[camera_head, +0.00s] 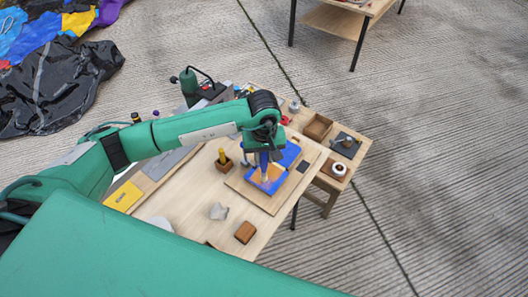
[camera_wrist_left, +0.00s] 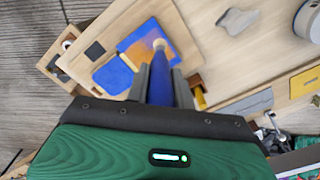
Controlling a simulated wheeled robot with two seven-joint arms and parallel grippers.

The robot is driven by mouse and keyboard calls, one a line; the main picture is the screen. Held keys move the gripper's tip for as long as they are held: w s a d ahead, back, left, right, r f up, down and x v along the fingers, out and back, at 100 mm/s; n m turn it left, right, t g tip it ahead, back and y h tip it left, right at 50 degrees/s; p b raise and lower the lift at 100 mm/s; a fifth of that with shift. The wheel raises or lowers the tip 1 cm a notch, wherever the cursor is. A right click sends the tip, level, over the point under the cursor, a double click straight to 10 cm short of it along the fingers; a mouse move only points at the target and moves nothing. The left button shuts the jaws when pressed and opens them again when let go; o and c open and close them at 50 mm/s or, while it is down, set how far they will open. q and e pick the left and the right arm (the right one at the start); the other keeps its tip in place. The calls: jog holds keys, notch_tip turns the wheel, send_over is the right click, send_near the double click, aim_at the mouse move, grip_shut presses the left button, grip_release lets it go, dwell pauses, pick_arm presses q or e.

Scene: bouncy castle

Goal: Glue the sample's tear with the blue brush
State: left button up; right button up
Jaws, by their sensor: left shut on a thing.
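The sample is a blue sheet with an orange patch (camera_head: 270,182), lying on a light wooden board (camera_head: 247,192); it also shows in the left wrist view (camera_wrist_left: 140,50). My left gripper (camera_head: 264,158) is above it, shut on the blue brush (camera_wrist_left: 160,82). The brush points down, with its pale bristle end (camera_head: 265,177) over or on the orange patch. I cannot tell whether the bristles touch. The tear itself is not clear to see. A separate blue piece (camera_wrist_left: 113,77) lies beside the sample. My right gripper is not in view.
A yellow-handled brush (camera_head: 222,155) stands in a brown holder. A grey rag (camera_head: 218,211) and a brown block (camera_head: 245,232) lie on the table nearer me. A dark patch (camera_head: 303,166) lies on the board. A small side table beyond holds a brown tray (camera_head: 317,127) and a white roll (camera_head: 338,169).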

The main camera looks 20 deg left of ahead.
pick_arm(q)
jog(key=shift+r, duration=1.05)
